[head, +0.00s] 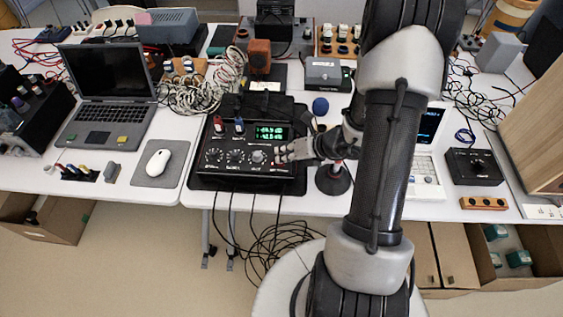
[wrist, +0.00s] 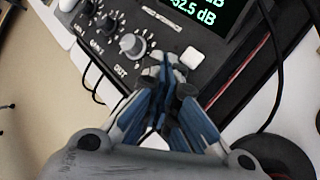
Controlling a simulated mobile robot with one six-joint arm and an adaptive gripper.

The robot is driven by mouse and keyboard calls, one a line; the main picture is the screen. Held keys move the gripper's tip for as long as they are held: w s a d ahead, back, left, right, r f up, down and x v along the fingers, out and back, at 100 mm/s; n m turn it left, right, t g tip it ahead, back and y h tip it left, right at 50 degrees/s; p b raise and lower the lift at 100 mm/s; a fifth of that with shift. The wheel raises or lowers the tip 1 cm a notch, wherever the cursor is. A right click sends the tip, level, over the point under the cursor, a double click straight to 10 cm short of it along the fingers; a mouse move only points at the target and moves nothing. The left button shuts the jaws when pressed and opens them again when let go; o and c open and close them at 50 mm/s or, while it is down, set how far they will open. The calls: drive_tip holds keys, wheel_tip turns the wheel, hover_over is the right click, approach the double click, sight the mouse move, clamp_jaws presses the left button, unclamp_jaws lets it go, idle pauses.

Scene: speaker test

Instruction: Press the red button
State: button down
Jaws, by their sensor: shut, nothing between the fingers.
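A black audio unit (head: 240,171) with a green display and several knobs sits near the front edge of the table. My gripper (head: 281,154) is at the right part of its front panel, its fingers shut and empty. In the wrist view the gripper (wrist: 168,66) has its fingertips over the panel, between the grey OUT knob (wrist: 131,46) and a white square button (wrist: 192,58). I see no clearly red button; it may be hidden by the fingers. Whether the tips touch the panel I cannot tell.
A round black stand (head: 333,181) is close to the right of the unit, below my arm. A laptop (head: 107,90) and white mouse (head: 158,162) are on the left. A black box (head: 473,167) sits on the right. Cables hang below the table's front edge.

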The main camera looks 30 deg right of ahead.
drive_tip(key=shift+f, duration=0.15)
drive_tip(key=shift+r+p, duration=0.75)
drive_tip(key=shift+r, duration=0.25)
wheel_tip(320, 180, up, 6)
drive_tip(key=p, duration=0.5)
idle(0.3)
